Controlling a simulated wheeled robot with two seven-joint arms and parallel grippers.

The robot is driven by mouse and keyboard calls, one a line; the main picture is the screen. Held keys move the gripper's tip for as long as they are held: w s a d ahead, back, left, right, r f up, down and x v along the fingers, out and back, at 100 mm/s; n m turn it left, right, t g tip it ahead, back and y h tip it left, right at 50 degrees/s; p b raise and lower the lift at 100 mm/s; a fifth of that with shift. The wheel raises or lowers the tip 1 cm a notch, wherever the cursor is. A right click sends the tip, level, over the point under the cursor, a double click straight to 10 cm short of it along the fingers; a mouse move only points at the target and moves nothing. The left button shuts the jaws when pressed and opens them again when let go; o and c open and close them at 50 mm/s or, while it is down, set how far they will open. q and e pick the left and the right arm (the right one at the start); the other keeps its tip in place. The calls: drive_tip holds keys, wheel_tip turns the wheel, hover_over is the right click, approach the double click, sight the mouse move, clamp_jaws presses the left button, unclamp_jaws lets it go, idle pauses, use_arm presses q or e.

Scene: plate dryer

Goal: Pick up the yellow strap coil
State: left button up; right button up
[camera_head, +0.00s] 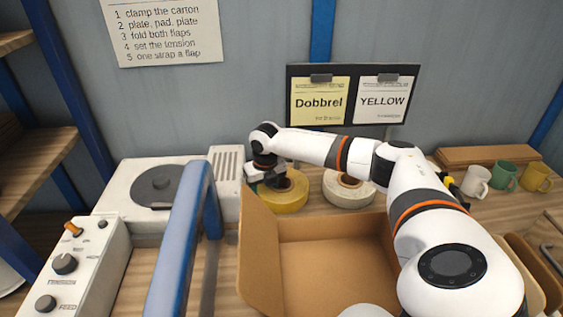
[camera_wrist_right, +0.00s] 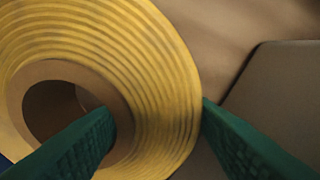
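The yellow strap coil (camera_head: 285,196) lies flat on the bench behind the open carton, just left of a white coil (camera_head: 348,190). My right gripper (camera_head: 268,182) is over the left part of the yellow coil and hides some of it. In the right wrist view the yellow coil (camera_wrist_right: 165,75) fills the left side, with a brown core around its hole. The green fingers of my right gripper (camera_wrist_right: 156,110) are apart, one at the core and hole, the other beside the outer rim. I cannot tell whether they touch it. My left gripper is not in view.
An open carton (camera_head: 335,262) stands in front of the coils. A blue rail (camera_head: 180,240) and a white machine with a dark disc (camera_head: 158,185) are to the left. Several mugs (camera_head: 504,176) stand at the right. My right arm spans above the carton's right side.

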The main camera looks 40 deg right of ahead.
drive_tip(key=c, duration=0.9)
drive_tip(key=shift+w+r, duration=0.1)
drive_tip(key=shift+r, duration=0.05)
